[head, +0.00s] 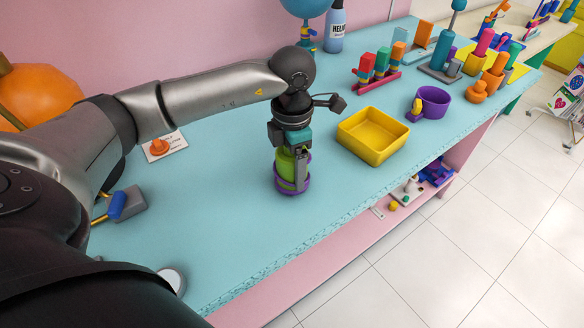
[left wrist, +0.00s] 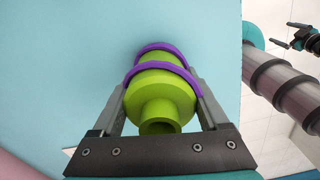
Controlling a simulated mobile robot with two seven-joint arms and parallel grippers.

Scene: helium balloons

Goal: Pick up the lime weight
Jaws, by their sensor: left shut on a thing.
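The lime weight (head: 285,168) is a stepped, rounded body with a narrow neck, upright near the middle of the blue table. Purple rings (head: 293,187) go around its lower part; the left wrist view shows the lime weight (left wrist: 160,97) with purple bands (left wrist: 160,66) around it. My left gripper (head: 291,170) points down with one finger on each side of the weight, shut on it. Whether its base touches the table or is slightly above, I cannot tell.
A yellow tray (head: 372,136) stands right of the weight, with a purple cup (head: 434,102) beyond it. A red rack (head: 376,79) and a helium bottle (head: 335,30) stand behind. The blue table (head: 225,225) is clear in front.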

